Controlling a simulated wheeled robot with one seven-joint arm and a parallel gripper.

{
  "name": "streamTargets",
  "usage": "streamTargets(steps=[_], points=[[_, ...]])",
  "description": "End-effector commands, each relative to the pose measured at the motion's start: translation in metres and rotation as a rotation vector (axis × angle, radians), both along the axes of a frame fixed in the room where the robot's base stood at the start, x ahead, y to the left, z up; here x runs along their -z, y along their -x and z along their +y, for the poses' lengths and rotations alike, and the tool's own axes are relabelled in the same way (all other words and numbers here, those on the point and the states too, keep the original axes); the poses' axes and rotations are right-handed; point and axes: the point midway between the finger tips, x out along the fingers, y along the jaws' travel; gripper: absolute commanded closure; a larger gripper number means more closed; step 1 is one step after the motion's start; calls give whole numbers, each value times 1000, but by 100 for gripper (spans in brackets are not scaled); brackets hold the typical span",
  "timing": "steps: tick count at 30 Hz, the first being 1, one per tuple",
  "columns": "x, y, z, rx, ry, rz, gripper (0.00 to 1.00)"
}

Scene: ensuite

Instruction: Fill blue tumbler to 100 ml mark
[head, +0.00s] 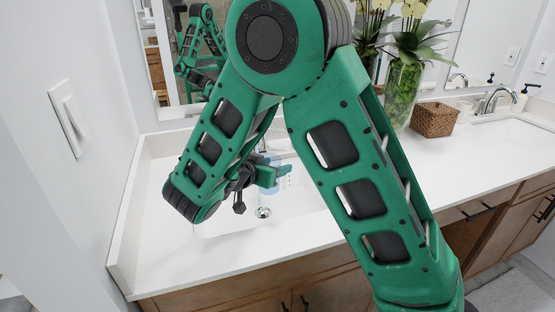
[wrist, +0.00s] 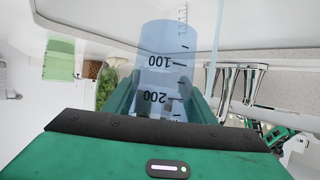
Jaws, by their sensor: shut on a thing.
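My gripper (head: 268,178) is over the sink and shut on the blue tumbler (head: 272,188), which is mostly hidden by the arm in the head view. In the wrist view my gripper (wrist: 160,110) holds the see-through blue tumbler (wrist: 160,48) between its fingers. The 100 and 200 marks appear upside down there, with 200 nearer the gripper. A pale blue streak that looks like water (wrist: 214,45) runs along the tumbler's right side; I cannot tell whether it enters the tumbler. The chrome faucet (wrist: 245,82) is to the right. The water level inside is not clear.
The sink basin (head: 225,222) has a drain (head: 263,212). A green see-through vessel with marks (wrist: 60,58) is at the left in the wrist view. A plant vase (head: 402,90) and a wicker basket (head: 434,120) stand right. The front countertop (head: 190,262) is clear.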

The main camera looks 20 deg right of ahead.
Motion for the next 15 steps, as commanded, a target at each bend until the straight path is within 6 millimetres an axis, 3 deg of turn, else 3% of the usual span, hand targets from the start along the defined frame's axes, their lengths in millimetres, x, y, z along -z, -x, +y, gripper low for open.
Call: streamTargets(steps=[9, 15], points=[[32, -7, -1, 1, 0, 2, 75], [30, -25, -1, 4, -2, -1, 75]])
